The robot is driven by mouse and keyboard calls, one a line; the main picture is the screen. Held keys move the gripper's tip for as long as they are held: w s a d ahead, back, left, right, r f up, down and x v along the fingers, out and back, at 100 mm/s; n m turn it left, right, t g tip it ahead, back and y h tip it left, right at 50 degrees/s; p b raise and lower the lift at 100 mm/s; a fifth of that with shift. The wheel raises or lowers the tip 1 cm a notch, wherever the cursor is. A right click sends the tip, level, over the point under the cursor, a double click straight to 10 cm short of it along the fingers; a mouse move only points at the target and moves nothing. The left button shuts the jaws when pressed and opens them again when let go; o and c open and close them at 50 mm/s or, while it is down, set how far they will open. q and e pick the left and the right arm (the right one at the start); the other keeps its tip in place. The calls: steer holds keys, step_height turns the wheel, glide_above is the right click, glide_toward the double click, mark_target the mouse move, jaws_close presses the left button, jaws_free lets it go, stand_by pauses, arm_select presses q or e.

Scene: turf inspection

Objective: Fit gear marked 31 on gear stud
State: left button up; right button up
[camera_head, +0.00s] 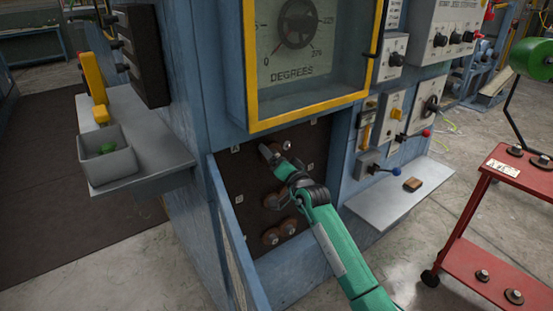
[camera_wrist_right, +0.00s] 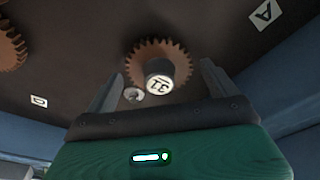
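The brown gear marked 31 (camera_wrist_right: 145,57) is against the dark panel, its pale numbered hub facing the wrist camera. My right gripper (camera_wrist_right: 162,72) is open, with its fingers on either side of the hub and visible gaps to it. In the head view my right gripper (camera_head: 270,153) is at the upper part of the panel and partly hides the gear there. A small bare metal stud (camera_wrist_right: 133,94) shows beside the hub; a shiny stud also shows in the head view (camera_head: 286,145). Whether the gear sits on a stud is hidden. My left gripper is not in view.
The dark panel (camera_head: 318,150) carries other brown gears (camera_head: 270,237) lower down and lettered labels (camera_wrist_right: 264,13). A yellow-framed dial box (camera_head: 250,60) overhangs it. A grey shelf (camera_head: 395,205) is right; a red cart (camera_head: 500,215) holding gears stands farther right.

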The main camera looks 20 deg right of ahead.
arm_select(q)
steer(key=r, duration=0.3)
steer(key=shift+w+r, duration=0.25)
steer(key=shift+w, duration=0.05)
arm_select(e)
steer(key=v, duration=1.3)
steer(key=shift+s, duration=0.4)
